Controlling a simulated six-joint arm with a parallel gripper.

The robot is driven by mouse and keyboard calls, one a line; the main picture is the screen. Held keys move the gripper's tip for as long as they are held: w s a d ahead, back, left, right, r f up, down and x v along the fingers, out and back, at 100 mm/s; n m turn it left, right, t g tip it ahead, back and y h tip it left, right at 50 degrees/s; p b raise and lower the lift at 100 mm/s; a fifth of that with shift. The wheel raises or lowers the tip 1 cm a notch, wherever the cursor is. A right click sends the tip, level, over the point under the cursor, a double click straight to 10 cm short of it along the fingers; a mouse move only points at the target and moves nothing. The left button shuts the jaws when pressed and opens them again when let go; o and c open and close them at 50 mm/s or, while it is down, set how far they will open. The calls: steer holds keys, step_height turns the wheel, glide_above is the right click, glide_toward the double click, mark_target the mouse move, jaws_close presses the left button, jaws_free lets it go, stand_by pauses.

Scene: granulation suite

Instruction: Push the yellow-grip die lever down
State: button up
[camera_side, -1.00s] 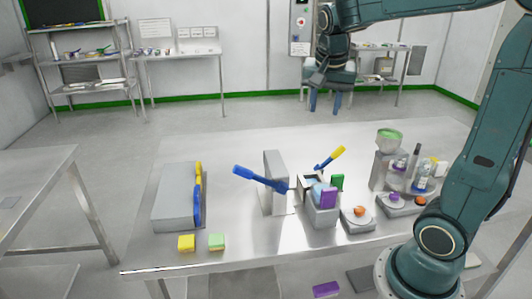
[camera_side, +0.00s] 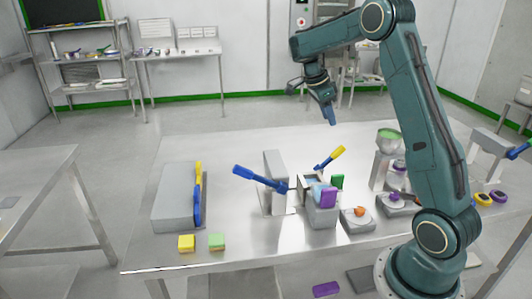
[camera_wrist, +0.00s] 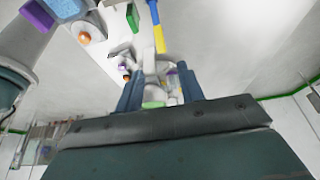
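The yellow-grip die lever (camera_side: 331,157) rises from the press block in the side view, its blue shaft low and its yellow grip tilted up to the right. In the wrist view the lever's yellow grip (camera_wrist: 160,40) lies just beyond the fingertips. My gripper (camera_side: 331,117) hangs above and behind the lever in the side view, clear of it. In the wrist view my gripper (camera_wrist: 160,72) has its two blue fingers apart with nothing held between them.
A blue-handled lever (camera_side: 258,177) reaches left beside an upright grey plate (camera_side: 274,172). A green block (camera_side: 337,182) and a purple block (camera_side: 328,197) sit by the press. A pedestal with a green-topped bowl (camera_side: 388,137) stands right.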

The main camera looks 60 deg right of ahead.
mark_target(338, 149)
steer(key=shift+d+f, duration=0.15)
steer(key=shift+f, duration=0.05)
steer(key=x, duration=1.3)
steer(key=shift+s+f, duration=0.15)
steer(key=shift+f, duration=0.1)
jaws_close()
